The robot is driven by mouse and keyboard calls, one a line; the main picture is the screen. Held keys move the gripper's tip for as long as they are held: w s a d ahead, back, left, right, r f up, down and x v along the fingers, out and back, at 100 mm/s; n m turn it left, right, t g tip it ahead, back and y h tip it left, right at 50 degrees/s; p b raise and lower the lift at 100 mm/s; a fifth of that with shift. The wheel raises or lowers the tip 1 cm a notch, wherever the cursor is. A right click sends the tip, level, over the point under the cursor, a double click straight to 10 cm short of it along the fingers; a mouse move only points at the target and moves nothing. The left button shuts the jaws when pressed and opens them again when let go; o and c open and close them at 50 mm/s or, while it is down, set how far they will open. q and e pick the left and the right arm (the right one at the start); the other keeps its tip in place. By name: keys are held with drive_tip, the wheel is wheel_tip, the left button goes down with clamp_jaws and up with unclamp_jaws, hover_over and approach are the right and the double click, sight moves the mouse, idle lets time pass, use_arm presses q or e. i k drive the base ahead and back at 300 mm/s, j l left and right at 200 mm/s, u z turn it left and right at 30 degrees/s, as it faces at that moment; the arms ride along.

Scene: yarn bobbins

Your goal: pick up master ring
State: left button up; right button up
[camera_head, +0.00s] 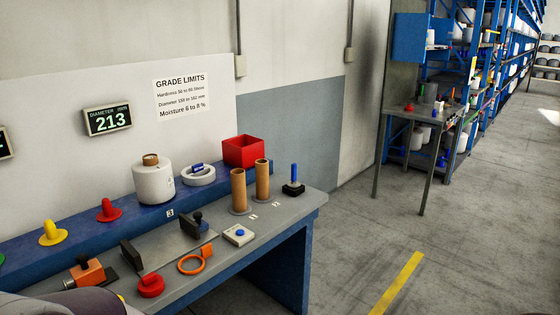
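An orange ring (191,265) with a short tab lies flat near the front edge of the grey workbench (240,259); it looks like the master ring. A white ring-shaped piece (199,178) with a blue part in its middle sits on the raised blue shelf behind. No label tells which ring is meant. Neither of my grippers is in view. A grey rounded shape at the bottom left corner may be part of my arm.
A gauge with two black jaws (131,254) stands behind the orange ring. A white bobbin (153,182) and red bin (243,151) stand behind. Floor is clear at right.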

sight(191, 176)
drive_tip(key=i+z, duration=0.3)
drive_tip(key=i, duration=0.55)
drive_tip(key=i+j+z, duration=0.15)
drive_tip(key=i+z, duration=0.15)
drive_tip(key=i, duration=0.5)
